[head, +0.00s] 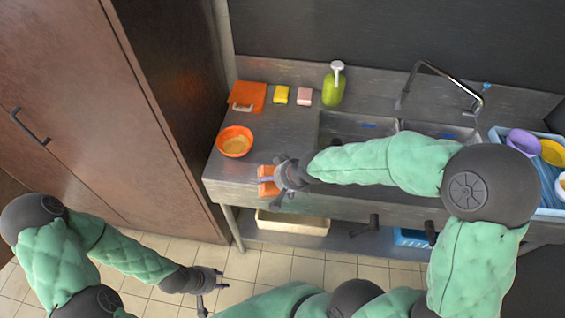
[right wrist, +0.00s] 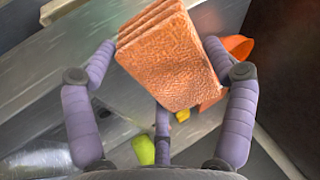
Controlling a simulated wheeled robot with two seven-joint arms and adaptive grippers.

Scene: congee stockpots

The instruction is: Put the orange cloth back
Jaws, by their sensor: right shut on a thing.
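The orange cloth (head: 268,189), folded in layers, is in my right gripper (head: 272,180) at the left part of the steel counter's front edge. In the right wrist view the cloth (right wrist: 168,60) sits between the purple fingers and covers part of the view behind it. I cannot tell its height over the counter. A flat orange item (head: 248,95) with a pale strip lies at the counter's back left corner. My left gripper (head: 214,288) is low on the left above the tiled floor, its fingers apart and empty.
An orange bowl (head: 235,141) stands left of the held cloth. A yellow sponge (head: 281,95), a pink sponge (head: 304,96) and a green soap bottle (head: 334,88) line the back. The sink (head: 350,126) and a blue rack (head: 548,212) are to the right.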

